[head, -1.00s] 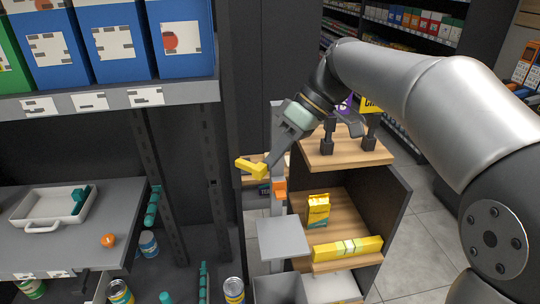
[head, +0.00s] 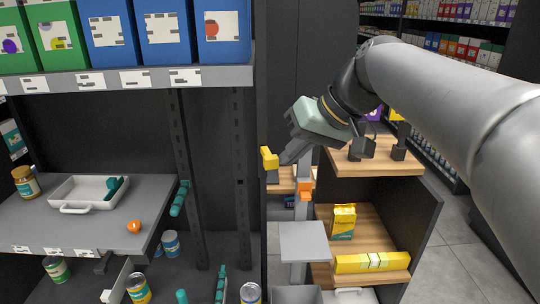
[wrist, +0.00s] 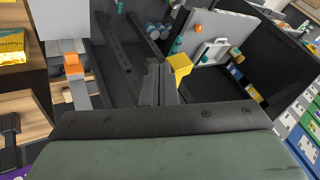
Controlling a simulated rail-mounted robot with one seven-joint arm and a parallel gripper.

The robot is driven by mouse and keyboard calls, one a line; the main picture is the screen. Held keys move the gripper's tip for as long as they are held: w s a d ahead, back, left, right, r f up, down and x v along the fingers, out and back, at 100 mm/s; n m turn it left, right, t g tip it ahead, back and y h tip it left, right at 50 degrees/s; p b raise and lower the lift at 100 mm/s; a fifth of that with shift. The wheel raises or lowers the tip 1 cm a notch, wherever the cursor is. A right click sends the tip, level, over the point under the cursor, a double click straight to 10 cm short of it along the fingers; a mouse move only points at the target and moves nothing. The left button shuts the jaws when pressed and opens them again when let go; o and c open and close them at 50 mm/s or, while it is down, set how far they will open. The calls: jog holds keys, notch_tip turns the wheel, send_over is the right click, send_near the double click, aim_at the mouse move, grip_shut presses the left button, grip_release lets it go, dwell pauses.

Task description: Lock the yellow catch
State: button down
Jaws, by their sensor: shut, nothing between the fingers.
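The yellow catch (head: 268,158) shows as a short block in front of the dark upright panel, left of the grey post. It also shows in the wrist view (wrist: 180,65), just right of my fingertips. My gripper (head: 284,160) reaches in from the right, shut and empty, with its tips close beside the catch. In the wrist view my two fingers (wrist: 160,72) lie together. I cannot tell whether they touch the catch. The catch's mount is hidden, and I cannot tell whether it is locked.
An orange clip (head: 305,188) sits on the grey post. A small grey platform (head: 303,240) is below. At the right is a wooden-shelved cabinet (head: 408,283) with yellow packages. At the left, a grey shelf (head: 110,236) holds a white tray (head: 68,188) and an orange item (head: 134,227).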

jog(key=shift+s+a, duration=0.2)
jog(key=shift+w+d, duration=0.1)
jog(key=shift+w+d+p, duration=0.1)
jog(key=shift+w+p, duration=0.2)
jog(key=shift+w, duration=0.45)
